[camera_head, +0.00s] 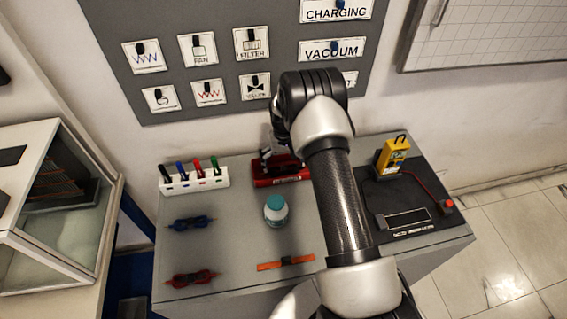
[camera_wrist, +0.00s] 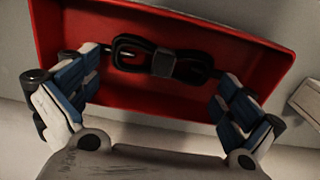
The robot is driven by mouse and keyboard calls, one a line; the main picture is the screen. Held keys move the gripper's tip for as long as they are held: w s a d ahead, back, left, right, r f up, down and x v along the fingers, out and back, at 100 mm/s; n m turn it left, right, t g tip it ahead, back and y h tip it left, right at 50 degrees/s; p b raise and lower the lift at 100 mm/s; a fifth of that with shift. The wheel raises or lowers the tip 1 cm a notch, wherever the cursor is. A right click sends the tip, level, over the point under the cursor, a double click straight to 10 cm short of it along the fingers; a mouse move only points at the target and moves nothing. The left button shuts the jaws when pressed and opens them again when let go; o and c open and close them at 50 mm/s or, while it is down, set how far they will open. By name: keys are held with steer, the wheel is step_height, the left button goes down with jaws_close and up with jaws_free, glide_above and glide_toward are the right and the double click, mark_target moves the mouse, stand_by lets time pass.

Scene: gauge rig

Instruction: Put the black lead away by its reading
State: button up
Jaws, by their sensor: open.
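A coiled black lead (camera_wrist: 165,58) with a grey band round its middle shows in the wrist view, inside the outline of a red tray (camera_wrist: 60,25). In the head view the red tray (camera_head: 282,181) stands at the back of the grey table; the lead is hidden there behind my arm and gripper. My gripper (camera_wrist: 160,80) is open, with a blue-padded finger at each side of the coil. In the head view my gripper (camera_head: 268,156) is over the tray's left part. A yellow meter (camera_head: 394,153) stands at the right; its reading is not legible.
A white rack (camera_head: 195,181) of markers, a teal-capped bottle (camera_head: 276,211), a blue lead (camera_head: 190,223), a red lead (camera_head: 190,280) and an orange strip (camera_head: 286,263) are on the table. A dark mat (camera_head: 390,195) lies at the right. Labelled cards hang on the grey wall board (camera_head: 220,60).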

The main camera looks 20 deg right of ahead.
steer(key=shift+r, duration=0.1)
steer(key=s+a+r+t+p, duration=0.1)
steer(key=s+a+r, duration=0.1)
steer(key=r, duration=1.1)
steer(key=s+a+r+p, duration=0.2)
steer(key=s+r, duration=0.1)
steer(key=r, duration=1.1)
steer(key=s+a+r+n+t, duration=0.1)
steer(key=s+a+r, duration=0.3)
steer(key=s+r, duration=0.55)
steer(key=s+a+r+t, duration=0.1)
steer(key=s+a, duration=0.1)
steer(key=s, duration=0.8)
steer(key=s+a+r+n+t, duration=0.1)
steer(key=s+a, duration=0.1)
steer(key=s, duration=0.9)
steer(key=shift+s+r+t, duration=0.2)
steer(key=shift+r+t, duration=0.1)
steer(key=shift+f+b, duration=0.55)
steer(key=shift+b, duration=0.15)
